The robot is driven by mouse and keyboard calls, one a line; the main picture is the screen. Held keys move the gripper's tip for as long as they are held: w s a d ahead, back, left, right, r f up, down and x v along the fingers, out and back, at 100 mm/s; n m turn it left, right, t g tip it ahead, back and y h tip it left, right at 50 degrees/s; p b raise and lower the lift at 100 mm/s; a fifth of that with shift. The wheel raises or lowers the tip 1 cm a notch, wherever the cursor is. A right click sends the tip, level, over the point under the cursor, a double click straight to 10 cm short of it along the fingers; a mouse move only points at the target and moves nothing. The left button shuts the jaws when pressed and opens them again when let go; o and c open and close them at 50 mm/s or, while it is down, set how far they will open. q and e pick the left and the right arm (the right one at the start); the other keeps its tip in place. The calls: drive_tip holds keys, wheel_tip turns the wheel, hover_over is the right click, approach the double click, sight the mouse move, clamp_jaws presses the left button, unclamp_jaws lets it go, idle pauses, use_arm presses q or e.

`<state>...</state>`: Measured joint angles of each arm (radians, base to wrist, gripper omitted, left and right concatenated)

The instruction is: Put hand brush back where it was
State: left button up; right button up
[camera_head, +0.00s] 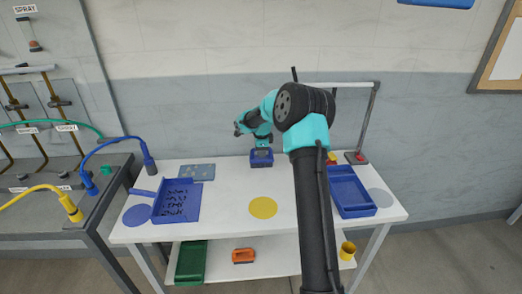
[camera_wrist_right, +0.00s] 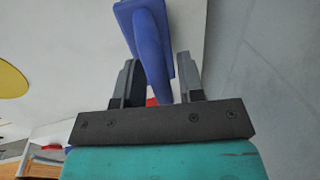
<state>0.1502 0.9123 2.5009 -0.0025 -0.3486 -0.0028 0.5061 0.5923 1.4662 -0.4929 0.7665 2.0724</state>
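The hand brush (camera_wrist_right: 128,14) is blue, with a flat block and a round handle. In the right wrist view the handle runs down between the two grey fingers of my right gripper (camera_wrist_right: 158,78), which sit close on either side of it. In the head view my right gripper (camera_head: 262,141) is over the back middle of the white table, with a blue block, apparently the brush (camera_head: 262,159), below it. I cannot tell whether the brush touches the table. My left gripper is not in view.
The white table (camera_head: 228,190) carries a blue pan with black bits (camera_head: 187,190), a grey-blue plate (camera_head: 197,172), a blue tray (camera_head: 352,192) and flat blue (camera_head: 137,215), yellow (camera_head: 263,208) and grey (camera_head: 380,198) discs. A lamp-like frame (camera_head: 370,115) stands at the back right.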

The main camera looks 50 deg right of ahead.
drive_tip(key=shift+o, duration=0.6)
drive_tip(key=shift+r, duration=0.2)
wheel_tip(320, 180, up, 12)
drive_tip(key=s+a, duration=0.1)
drive_tip(key=shift+s+a+f, duration=0.15)
drive_tip(key=shift+s+a, duration=0.15)
drive_tip(key=shift+s, duration=0.1)
